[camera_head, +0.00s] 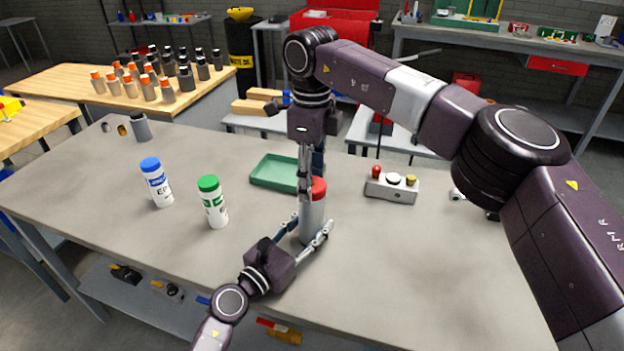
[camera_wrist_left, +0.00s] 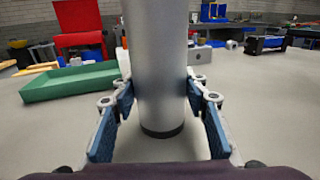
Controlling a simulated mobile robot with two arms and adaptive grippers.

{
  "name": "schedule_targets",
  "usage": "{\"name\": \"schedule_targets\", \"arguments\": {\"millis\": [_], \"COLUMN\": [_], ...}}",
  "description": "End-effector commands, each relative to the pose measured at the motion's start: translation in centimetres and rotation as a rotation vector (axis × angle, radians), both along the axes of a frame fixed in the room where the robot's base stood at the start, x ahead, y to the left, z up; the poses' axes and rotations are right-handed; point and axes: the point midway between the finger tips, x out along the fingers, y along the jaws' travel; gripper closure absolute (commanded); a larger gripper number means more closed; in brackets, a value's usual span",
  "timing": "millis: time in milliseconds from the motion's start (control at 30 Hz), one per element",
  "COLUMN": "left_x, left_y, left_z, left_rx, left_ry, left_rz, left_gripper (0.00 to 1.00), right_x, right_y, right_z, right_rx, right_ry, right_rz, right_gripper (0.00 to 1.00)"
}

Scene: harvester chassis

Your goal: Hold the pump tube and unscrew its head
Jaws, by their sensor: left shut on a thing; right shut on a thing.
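The pump tube (camera_head: 311,219) is a grey metal cylinder with a red head (camera_head: 319,189). It stands upright on the grey table. My left gripper (camera_head: 316,236) is shut on the tube's lower body from the front. In the left wrist view the tube (camera_wrist_left: 158,70) stands between the blue-padded fingers of the left gripper (camera_wrist_left: 160,110), its dark base at the table. My right gripper (camera_head: 312,181) points down from above and is shut on the red head. Its fingers partly hide the head. The head is outside the left wrist view.
A green tray (camera_head: 271,171) lies behind the tube, also in the left wrist view (camera_wrist_left: 68,86). A blue-capped bottle (camera_head: 157,186) and a green-capped bottle (camera_head: 213,205) stand left. A button box (camera_head: 391,189) sits right. The table's right front is clear.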

Motion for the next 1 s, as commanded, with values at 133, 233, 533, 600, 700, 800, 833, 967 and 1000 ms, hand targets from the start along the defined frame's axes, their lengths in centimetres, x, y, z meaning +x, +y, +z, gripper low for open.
{"name": "schedule_targets", "arguments": {"millis": [133,233,533,600,700,800,833,967,1000], "left_x": [-0.05,-0.05,-0.04,-0.04,-0.04,-0.04,-0.04,-0.03,-0.03], "left_y": [-0.06,-0.06,-0.06,-0.06,-0.06,-0.05,-0.05,-0.04,-0.04], "left_z": [-0.01,-0.02,-0.03,-0.03,-0.03,-0.04,-0.04,-0.04,-0.04], "left_rx": [0.001,0.001,0.001,0.001,0.001,0.001,0.001,0.001,0.001], "left_ry": [-0.001,0.0,0.0,0.0,0.0,0.001,0.001,0.001,0.001], "left_rz": [-0.002,-0.002,-0.002,-0.002,-0.002,-0.001,-0.001,-0.001,-0.001], "left_gripper": [1.0,1.0,1.0,1.0,1.0,1.0,1.0,1.0,1.0], "right_x": [0.04,0.04,0.02,0.02,0.01,0.02,0.02,0.02,0.02], "right_y": [0.0,-0.01,-0.05,-0.06,-0.08,-0.09,-0.09,-0.1,-0.11], "right_z": [0.06,0.07,0.09,0.09,0.1,0.11,0.11,0.12,0.12], "right_rx": [0.0,0.0,-0.001,-0.002,-0.002,-0.002,-0.001,-0.001,-0.002], "right_ry": [-0.002,-0.002,-0.002,-0.001,-0.001,-0.001,-0.001,0.0,0.0], "right_rz": [0.243,0.408,0.903,1.018,1.183,1.345,1.39,1.551,1.586], "right_gripper": [0.87,0.87,0.87,0.87,0.87,0.87,0.87,0.87,0.87]}}
